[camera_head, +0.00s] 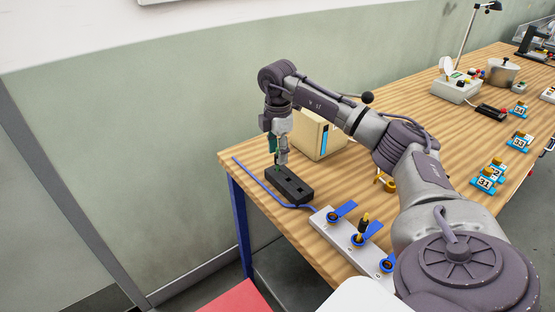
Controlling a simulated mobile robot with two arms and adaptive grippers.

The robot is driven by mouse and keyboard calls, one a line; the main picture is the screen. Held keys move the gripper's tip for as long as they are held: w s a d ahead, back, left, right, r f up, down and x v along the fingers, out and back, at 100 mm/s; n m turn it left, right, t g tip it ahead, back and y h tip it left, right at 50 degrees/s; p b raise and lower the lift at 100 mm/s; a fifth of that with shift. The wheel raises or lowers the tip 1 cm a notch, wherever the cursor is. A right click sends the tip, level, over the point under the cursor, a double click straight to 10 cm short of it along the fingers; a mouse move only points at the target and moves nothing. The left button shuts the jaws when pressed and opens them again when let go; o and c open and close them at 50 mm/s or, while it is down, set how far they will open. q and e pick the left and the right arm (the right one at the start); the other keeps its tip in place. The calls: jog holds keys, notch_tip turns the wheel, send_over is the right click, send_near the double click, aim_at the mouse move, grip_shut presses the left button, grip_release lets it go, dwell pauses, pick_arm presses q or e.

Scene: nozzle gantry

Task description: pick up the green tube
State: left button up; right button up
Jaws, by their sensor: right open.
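My right arm reaches in from the lower right, and its gripper (281,160) points down over the far left end of a black slotted block (297,190) on the wooden table. The gripper is small in the picture; its fingers are open. A small bit of green, likely the green tube (280,168), shows at the fingertips just above the block. Most of it is hidden by the fingers, and I cannot tell whether they touch it. My left gripper is not in view.
A beige box (314,135) stands just behind the block. A blue cable (266,183) runs along the block's left side near the table edge. A grey strip (338,236) with blue-ringed holes lies in front. Blue numbered stands (484,181) are at right.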

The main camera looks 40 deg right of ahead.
notch_tip(320, 180, down, 3)
jog(key=shift+r, duration=0.15)
jog(key=c, duration=0.9)
jog(key=shift+o, duration=0.2)
jog(key=shift+r, duration=0.1)
